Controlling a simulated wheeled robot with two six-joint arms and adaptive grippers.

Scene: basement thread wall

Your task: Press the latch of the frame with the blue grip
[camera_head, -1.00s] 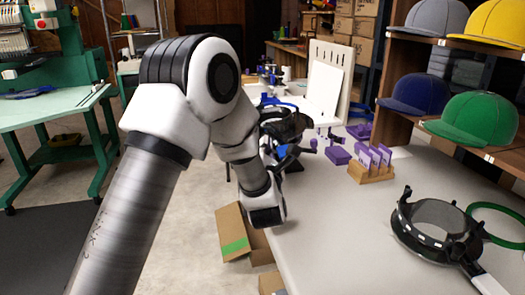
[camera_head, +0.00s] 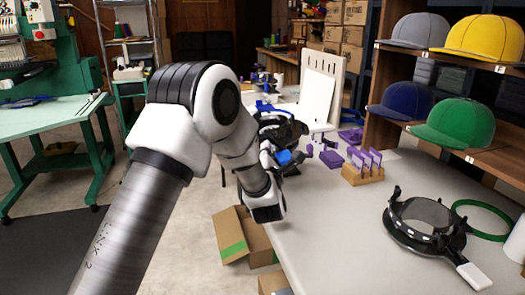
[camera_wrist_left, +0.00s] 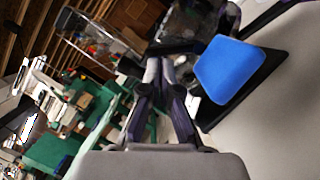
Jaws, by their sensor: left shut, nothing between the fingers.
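The frame with the blue grip is a dark ring (camera_head: 280,128) on the white table, partly behind my left arm in the head view. Its blue grip (camera_head: 284,157) shows just beyond my wrist. In the left wrist view the blue grip (camera_wrist_left: 229,68) is large and close, to the right of the fingers. My left gripper (camera_wrist_left: 165,75) is shut and empty, its tips near the dark frame body (camera_wrist_left: 195,25). I cannot tell whether they touch it. The latch is not clear to see. My right gripper is not in view.
A second dark ring frame (camera_head: 425,215) with a white grip (camera_head: 474,275) lies on the table (camera_head: 335,245) at right, by a green hoop (camera_head: 487,220). A wooden holder (camera_head: 362,176) with purple pieces stands mid-table. Caps fill the right shelf. An open carton (camera_head: 243,236) is below the table edge.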

